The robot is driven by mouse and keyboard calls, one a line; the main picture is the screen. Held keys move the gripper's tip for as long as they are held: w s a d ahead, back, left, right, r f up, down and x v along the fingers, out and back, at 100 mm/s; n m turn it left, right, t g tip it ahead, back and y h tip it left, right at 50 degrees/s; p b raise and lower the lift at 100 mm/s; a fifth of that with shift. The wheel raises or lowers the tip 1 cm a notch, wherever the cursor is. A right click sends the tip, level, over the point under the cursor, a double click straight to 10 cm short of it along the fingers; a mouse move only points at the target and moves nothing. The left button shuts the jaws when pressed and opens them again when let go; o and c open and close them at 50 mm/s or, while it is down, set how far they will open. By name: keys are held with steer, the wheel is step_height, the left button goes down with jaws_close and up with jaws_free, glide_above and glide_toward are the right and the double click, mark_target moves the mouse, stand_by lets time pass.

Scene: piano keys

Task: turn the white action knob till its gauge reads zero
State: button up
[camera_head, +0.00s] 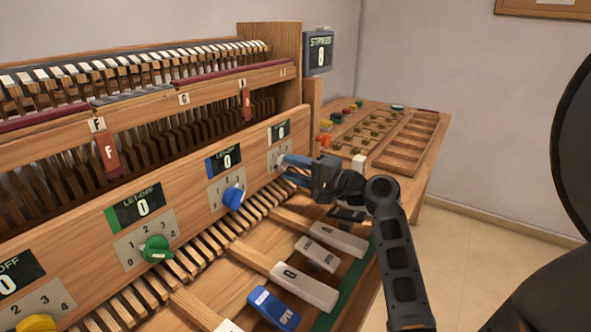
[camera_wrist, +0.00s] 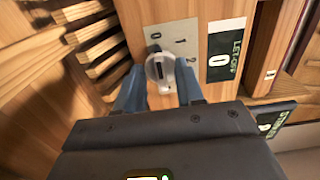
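The white knob (camera_wrist: 161,72) sits on a light dial plate (camera_wrist: 172,38) with numbers, and its body points near the 0 mark. My gripper (camera_head: 288,168) reaches the panel at the rightmost dial. In the wrist view its two blue fingers stand on either side of the knob, apparently open with narrow gaps. The white knob is mostly hidden by the fingers in the head view. Its LET-OFF gauge (camera_head: 278,132) reads 0, and the gauge also reads 0 in the wrist view (camera_wrist: 219,60).
A blue knob (camera_head: 233,197) and a green knob (camera_head: 156,249) sit on the panel to the left, both gauges reading 0. Piano keys (camera_head: 305,285) lie below my gripper. A STRIKES display (camera_head: 319,52) reads 0. A side bench (camera_head: 432,135) holds small parts.

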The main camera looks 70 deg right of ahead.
steer(key=v, duration=0.8)
steer(key=shift+b, duration=0.4)
steer(key=shift+w, duration=0.1)
